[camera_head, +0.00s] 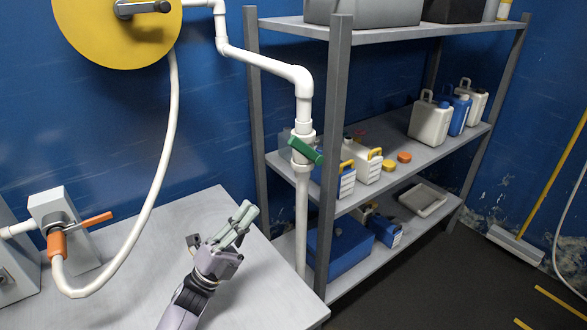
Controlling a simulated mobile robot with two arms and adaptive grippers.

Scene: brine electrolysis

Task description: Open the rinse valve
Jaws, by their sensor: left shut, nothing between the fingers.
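A valve with a green handle (305,151) sits on the white vertical pipe (303,215) in front of the shelf. The handle slants down to the right across the pipe. Another valve with an orange lever (97,220) sits at the left on a grey block, with an orange fitting below it. No label shows which one is the rinse valve. My left gripper (243,216) is shut and empty above the grey table, below and left of the green handle and apart from it. My right gripper is not in view.
The grey table (215,290) is mostly bare. A white hose (165,140) hangs from the yellow disc (105,45) to the orange fitting. The metal shelf (385,125) behind the pipe holds several jugs, and its front post (334,120) stands just right of the green handle.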

